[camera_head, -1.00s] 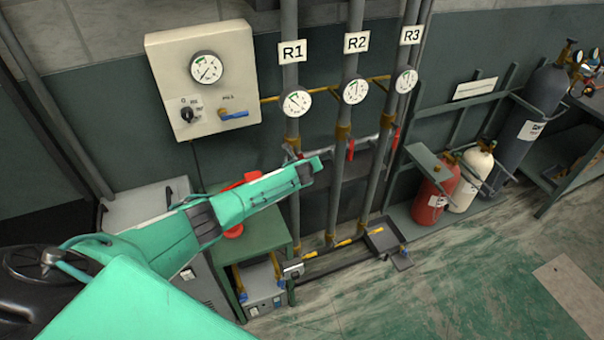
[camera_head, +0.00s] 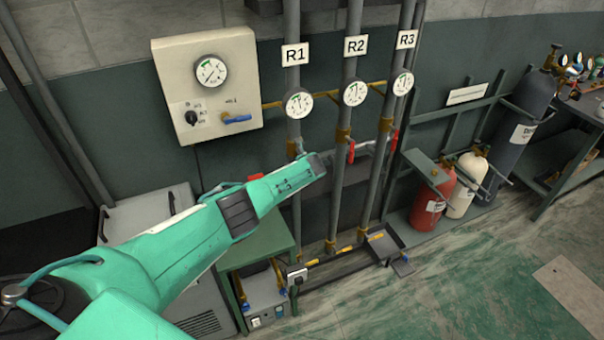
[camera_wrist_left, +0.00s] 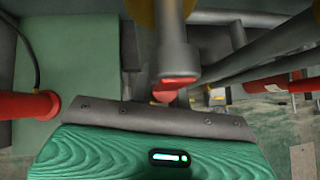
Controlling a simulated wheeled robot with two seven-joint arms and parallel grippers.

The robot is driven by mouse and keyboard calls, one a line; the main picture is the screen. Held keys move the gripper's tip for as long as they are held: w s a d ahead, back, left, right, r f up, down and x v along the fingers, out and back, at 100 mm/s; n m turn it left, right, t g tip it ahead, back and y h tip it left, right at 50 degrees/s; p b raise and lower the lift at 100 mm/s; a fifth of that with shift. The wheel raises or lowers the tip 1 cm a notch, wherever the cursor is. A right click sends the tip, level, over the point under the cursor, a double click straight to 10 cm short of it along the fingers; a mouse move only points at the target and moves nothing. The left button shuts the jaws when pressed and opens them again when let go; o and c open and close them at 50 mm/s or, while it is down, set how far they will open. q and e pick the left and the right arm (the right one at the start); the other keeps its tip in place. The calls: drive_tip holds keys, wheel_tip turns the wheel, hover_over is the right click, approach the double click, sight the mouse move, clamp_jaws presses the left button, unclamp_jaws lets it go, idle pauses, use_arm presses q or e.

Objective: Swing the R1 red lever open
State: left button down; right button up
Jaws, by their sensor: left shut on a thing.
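The R1 pipe (camera_head: 293,80) carries a label and a round gauge (camera_head: 299,102) in the head view. My left gripper (camera_head: 318,167) is at the R1 pipe, below the gauge, and hides the valve there. In the left wrist view the R1 red lever (camera_wrist_left: 177,88) hangs from the grey valve body, directly beyond the edge of my gripper. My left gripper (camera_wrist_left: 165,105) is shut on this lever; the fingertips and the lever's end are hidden. My right gripper is in neither view.
The R2 red lever (camera_head: 351,152) hangs close to the right of my gripper. A green bench (camera_head: 262,240) stands below my arm. Red (camera_head: 433,197) and white cylinders (camera_head: 468,185) stand at right.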

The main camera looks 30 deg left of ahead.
use_arm(q)
drive_tip(key=shift+s+f, duration=0.1)
drive_tip(key=shift+f, duration=0.1)
drive_tip(key=c, duration=1.3)
unclamp_jaws()
drive_tip(key=shift+c, duration=0.2)
drive_tip(key=shift+r, duration=0.1)
drive_tip(key=shift+r, duration=0.1)
drive_tip(key=shift+d+r+p, duration=0.1)
drive_tip(key=shift+r+p, duration=0.1)
drive_tip(key=shift+p, duration=0.1)
drive_tip(key=shift+p+v, duration=0.75)
drive_tip(key=shift+v, duration=0.4)
drive_tip(key=v, duration=1.1)
